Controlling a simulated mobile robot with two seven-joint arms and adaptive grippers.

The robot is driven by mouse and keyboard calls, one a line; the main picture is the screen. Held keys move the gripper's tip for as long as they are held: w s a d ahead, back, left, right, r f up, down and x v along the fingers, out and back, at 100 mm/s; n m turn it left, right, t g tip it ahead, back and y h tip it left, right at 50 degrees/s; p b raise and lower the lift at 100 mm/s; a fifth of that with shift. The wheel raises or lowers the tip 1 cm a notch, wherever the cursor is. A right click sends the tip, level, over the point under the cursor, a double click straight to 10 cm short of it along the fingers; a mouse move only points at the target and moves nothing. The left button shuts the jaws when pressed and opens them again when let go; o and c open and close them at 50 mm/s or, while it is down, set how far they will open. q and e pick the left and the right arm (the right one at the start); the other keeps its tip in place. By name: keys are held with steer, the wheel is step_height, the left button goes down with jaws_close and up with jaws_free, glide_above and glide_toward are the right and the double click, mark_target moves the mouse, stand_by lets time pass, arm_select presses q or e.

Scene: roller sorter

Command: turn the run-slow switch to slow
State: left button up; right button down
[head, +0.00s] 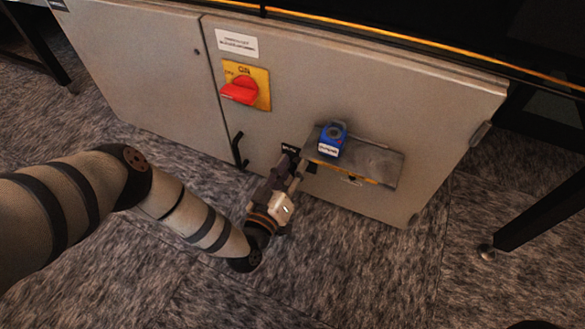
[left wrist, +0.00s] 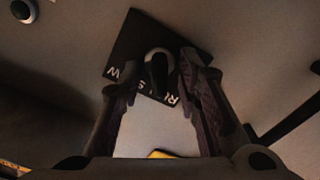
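The run-slow switch is a dark knob (left wrist: 158,70) on a black plate (left wrist: 138,35) with white letters, partly hidden, on the grey cabinet front. In the head view the plate (head: 290,151) shows just beyond my left gripper (head: 285,169), which hides the knob there. In the left wrist view my left gripper (left wrist: 160,75) is open, with one finger on each side of the knob. Gaps show between the knob and the fingers, and I cannot tell whether they touch the plate. My right gripper is not in view.
A small shelf (head: 385,164) with a blue device (head: 331,139) and a thin rod juts out right beside the gripper. A red rotary switch (head: 240,90) on a yellow plate and a black handle (head: 237,150) are on the cabinet (head: 430,120). Carpet below is clear.

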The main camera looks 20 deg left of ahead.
arm_select(q)
steer(key=shift+c, duration=0.6)
jaws_close()
steer(key=shift+d+m+p, duration=0.1)
steer(key=shift+m+p, duration=0.2)
steer(key=shift+p, duration=0.05)
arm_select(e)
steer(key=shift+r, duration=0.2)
arm_select(q)
steer(key=shift+s+d+r+m+p, duration=0.1)
steer(key=shift+r+m+p, duration=0.05)
steer(key=shift+m+p, duration=0.75)
steer(key=m+p, duration=0.1)
steer(key=m, duration=0.2)
steer(key=m+p, duration=0.1)
steer(key=m, duration=0.2)
steer(key=shift+d, duration=0.15)
steer(key=shift+f+m+p, duration=0.2)
steer(key=shift+m+p, duration=0.25)
steer(key=shift+m, duration=1.25)
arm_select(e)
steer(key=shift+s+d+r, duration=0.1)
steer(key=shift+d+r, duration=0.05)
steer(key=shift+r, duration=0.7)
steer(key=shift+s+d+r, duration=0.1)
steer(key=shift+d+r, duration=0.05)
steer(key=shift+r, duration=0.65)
